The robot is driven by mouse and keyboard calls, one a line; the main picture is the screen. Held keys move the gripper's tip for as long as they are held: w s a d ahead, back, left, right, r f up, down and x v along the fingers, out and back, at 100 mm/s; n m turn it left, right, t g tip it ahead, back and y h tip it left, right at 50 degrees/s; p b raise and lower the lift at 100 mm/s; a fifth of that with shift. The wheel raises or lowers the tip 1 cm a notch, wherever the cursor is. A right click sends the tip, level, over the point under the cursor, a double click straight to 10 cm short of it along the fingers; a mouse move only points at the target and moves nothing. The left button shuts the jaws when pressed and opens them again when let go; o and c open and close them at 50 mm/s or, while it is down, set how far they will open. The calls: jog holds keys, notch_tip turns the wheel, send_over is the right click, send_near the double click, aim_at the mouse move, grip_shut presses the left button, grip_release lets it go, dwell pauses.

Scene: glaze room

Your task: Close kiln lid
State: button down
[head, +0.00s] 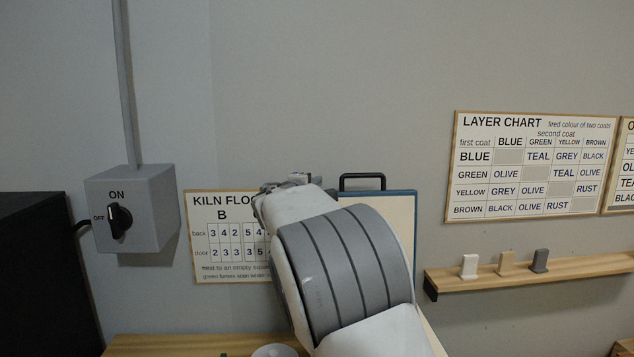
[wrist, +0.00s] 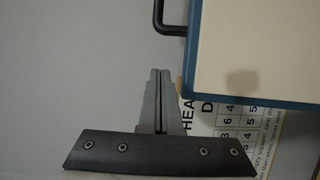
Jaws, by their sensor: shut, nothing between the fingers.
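The kiln lid (head: 402,215) stands raised, a cream panel with a blue edge and a black bar handle (head: 362,178) on its top edge. My arm covers much of its left and lower part. The kiln body cannot be made out. In the wrist view the lid (wrist: 260,50) fills the upper right, with the handle (wrist: 170,28) at its left edge. My gripper (head: 288,182) is just left of the handle in the head view. In the wrist view my gripper (wrist: 160,72) is shut and empty, its tips below the handle and apart from it in the picture.
A grey switch box (head: 130,212) on the left wall has its knob near ON. A kiln floor chart (head: 225,245) hangs behind my arm. A dark block (head: 45,275) stands at far left. A wooden shelf (head: 530,274) with small tiles is at right. Open wall lies above.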

jog(key=shift+w+d+f+p, duration=0.1)
jog(key=shift+w+d+p, duration=0.4)
jog(key=shift+d, duration=0.3)
jog(key=shift+w+d+r+p, duration=0.1)
jog(key=shift+w+d+p, duration=0.45)
jog(key=shift+d, duration=0.25)
jog(key=shift+w+d+f+p, duration=0.1)
jog(key=shift+w+d+p, duration=0.4)
jog(key=shift+d, duration=0.3)
jog(key=shift+s+f+b, duration=0.1)
jog(key=shift+s+b, duration=0.05)
jog(key=shift+b, duration=0.4)
